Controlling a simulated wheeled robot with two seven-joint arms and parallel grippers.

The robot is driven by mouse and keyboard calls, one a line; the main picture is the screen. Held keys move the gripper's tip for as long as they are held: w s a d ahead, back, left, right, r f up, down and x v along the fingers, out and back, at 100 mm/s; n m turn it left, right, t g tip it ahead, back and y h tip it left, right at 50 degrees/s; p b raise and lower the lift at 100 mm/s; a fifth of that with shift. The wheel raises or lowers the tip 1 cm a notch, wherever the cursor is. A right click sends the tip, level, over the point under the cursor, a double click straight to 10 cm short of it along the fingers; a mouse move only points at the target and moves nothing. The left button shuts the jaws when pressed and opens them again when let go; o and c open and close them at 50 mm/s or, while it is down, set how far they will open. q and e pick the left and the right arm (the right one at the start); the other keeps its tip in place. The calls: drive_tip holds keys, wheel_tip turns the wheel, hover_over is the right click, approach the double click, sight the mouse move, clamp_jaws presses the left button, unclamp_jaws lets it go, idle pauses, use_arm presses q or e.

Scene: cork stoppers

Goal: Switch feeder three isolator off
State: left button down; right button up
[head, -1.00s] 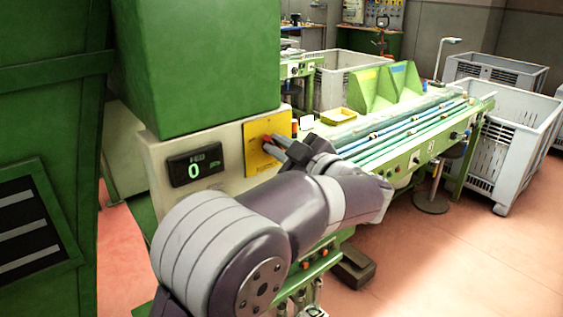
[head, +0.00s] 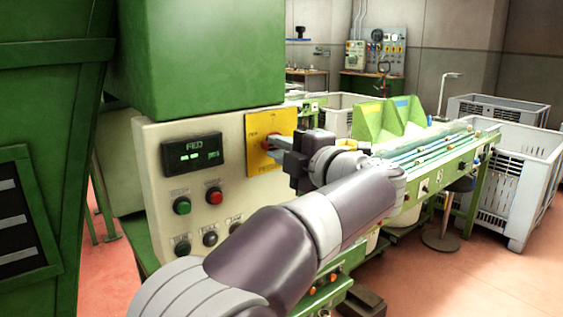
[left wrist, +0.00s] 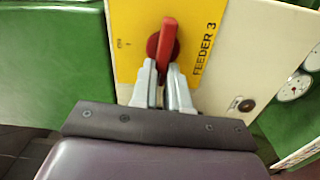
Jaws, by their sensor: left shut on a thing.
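The feeder three isolator is a red rotary handle (left wrist: 165,45) on a yellow plate (left wrist: 205,20) marked FEEDER 3 in the left wrist view. The handle lies roughly parallel to the line of lettering. My left gripper (left wrist: 163,75) is shut on the handle, with a grey finger on each side of its lower end. In the head view the yellow plate (head: 264,158) is on the cream control box, and my left gripper (head: 277,142) reaches it from the right, largely hiding the handle. My right gripper is not in view.
The cream box (head: 150,150) also carries a display (head: 192,154) with green bars, a green button (head: 182,206), a red button (head: 215,196) and dark knobs. A green hood (head: 200,55) stands above. A green conveyor bench (head: 440,175) and grey crates (head: 515,180) are right.

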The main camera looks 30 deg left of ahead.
use_arm(q)
drive_tip(key=shift+f+n+b, duration=0.25)
drive_tip(key=shift+n+b, duration=0.2)
drive_tip(key=shift+n, duration=0.05)
drive_tip(key=c, duration=1.1)
unclamp_jaws()
drive_tip(key=shift+r, duration=0.1)
drive_tip(key=v, duration=1.3)
drive_tip(key=shift+w, duration=0.1)
drive_tip(key=shift+a, duration=0.1)
